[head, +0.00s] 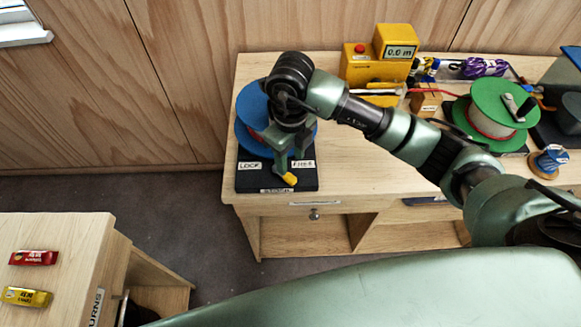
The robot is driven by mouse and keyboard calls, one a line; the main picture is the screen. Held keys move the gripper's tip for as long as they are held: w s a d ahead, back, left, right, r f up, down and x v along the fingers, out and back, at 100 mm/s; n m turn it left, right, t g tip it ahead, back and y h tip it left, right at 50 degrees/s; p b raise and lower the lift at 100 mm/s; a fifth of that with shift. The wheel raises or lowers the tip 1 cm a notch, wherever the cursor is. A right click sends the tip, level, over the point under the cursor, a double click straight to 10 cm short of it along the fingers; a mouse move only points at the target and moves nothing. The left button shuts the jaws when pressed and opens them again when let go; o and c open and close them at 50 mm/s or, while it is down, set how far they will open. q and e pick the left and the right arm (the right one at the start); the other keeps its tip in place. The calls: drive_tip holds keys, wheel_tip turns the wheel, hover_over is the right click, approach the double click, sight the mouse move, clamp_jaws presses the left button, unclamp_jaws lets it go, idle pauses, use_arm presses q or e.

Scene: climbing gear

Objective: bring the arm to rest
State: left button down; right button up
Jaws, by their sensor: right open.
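My right arm (405,138) reaches in from the right across the wooden workbench. My right gripper (291,157) points down at the bench's left end, open, over a dark base plate (256,184) with a blue reel (248,116). The plate carries labels reading LOCK and, partly hidden, what looks like FREE. A yellow-tipped lever (290,179) shows just below the fingers. The gripper hides part of the reel and lever, and I cannot tell whether it touches them. My left gripper is out of view.
A yellow device (375,70) with a red button and a 0.0 m display stands behind the arm. A green spool (495,103) and purple rope (486,67) sit to the right. Red and yellow packets (33,257) lie on a separate table at lower left. Floor separates the two tables.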

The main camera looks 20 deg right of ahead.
drive_tip(key=shift+r, duration=0.35)
